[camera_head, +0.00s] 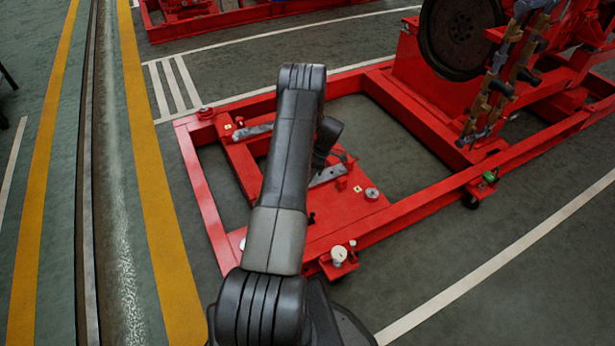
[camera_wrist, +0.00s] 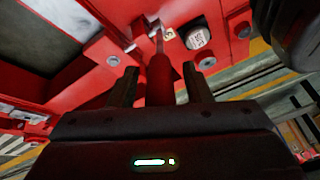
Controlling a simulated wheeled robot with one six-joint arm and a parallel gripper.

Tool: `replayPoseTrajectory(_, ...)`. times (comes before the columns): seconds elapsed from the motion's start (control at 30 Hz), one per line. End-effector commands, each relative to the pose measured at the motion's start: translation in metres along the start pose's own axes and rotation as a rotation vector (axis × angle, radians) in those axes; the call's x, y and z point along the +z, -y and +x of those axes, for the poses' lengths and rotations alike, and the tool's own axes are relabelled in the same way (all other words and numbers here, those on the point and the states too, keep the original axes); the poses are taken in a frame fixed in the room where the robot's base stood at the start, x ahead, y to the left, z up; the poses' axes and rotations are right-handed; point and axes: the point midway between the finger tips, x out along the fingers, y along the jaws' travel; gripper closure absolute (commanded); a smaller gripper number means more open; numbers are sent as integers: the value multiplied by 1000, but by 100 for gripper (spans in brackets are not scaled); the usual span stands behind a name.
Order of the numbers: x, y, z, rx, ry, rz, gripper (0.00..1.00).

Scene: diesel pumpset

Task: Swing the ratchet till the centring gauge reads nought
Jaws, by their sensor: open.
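The ratchet's red handle (camera_wrist: 160,84) stands between the two open fingers of my gripper (camera_wrist: 160,68) in the wrist view. Gaps show on both sides of it, and its near end is hidden by the gripper body. A small round pale dial (camera_wrist: 196,38), which looks like the centring gauge, sits just right of the shank. Its reading is too small to make out. It seems to show in the head view as a round dial (camera_head: 372,193) on the red plate. My arm hides most of the ratchet there.
The red base frame (camera_head: 415,208) surrounds the plate, with a white-topped knob (camera_head: 338,254) at its near edge. A large dark flywheel (camera_head: 462,36) stands at the upper right. Open floor (camera_head: 490,300) lies at the lower right.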

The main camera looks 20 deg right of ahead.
Motion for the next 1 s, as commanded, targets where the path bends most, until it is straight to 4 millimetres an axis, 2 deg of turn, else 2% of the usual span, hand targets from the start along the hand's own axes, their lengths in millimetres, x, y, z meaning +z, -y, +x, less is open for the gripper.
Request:
replayPoseTrajectory(0.17,0,0,-20,2,-1,1,55)
replayPoseTrajectory(0.4,0,0,-75,4,1,1,55)
replayPoseTrajectory(0.6,0,0,-114,3,0,2,55)
replayPoseTrajectory(0.8,1,0,-135,3,1,1,55)
replayPoseTrajectory(1.0,1,0,-138,1,0,1,55)
